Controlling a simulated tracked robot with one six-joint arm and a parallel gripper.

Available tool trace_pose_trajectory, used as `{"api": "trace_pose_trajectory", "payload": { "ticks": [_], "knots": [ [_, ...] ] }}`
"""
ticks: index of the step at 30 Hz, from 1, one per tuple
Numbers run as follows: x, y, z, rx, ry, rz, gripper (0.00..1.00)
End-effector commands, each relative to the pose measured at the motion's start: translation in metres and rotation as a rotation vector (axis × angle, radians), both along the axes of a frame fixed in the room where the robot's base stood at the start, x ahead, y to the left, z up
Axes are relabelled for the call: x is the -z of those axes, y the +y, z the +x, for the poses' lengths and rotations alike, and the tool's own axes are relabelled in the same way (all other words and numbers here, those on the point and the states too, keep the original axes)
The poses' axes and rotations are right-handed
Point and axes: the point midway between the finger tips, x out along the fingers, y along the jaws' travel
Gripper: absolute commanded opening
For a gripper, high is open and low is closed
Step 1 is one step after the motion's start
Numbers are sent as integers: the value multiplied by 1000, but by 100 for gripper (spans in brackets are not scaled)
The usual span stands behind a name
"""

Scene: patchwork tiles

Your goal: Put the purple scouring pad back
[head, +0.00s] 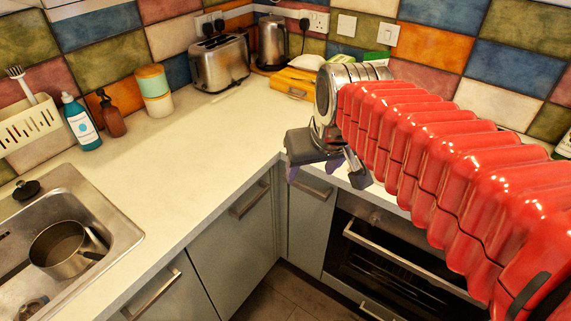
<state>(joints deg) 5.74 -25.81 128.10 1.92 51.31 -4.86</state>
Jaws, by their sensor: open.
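My gripper (326,170) hangs at the end of my red ribbed arm, over the front edge of the counter near the inner corner. Its dark jaws are apart. Small purple patches (292,173) show beneath and between the jaws. I cannot tell whether they are the scouring pad or part of the gripper. No whole purple scouring pad is plainly in view; my gripper and arm hide the counter behind them.
A white slotted rack (28,128) with a brush is at the far left above the sink (125,238), which holds a pot (62,250). The left counter's middle is clear.

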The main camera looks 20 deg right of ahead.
Motion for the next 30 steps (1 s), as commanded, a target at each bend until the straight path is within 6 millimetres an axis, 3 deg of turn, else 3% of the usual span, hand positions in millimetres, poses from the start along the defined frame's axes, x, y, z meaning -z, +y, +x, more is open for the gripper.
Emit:
{"api": "trace_pose_trajectory", "payload": {
  "ticks": [6, 12, 17, 30],
  "knots": [
    [16, 20, -53, -20, -19, 2, 57],
    [34, 29, -88, -30, -29, 3, 57],
    [40, 31, -96, -32, -30, 4, 57],
    [39, 31, -96, -31, -30, 5, 57]
  ]
}}
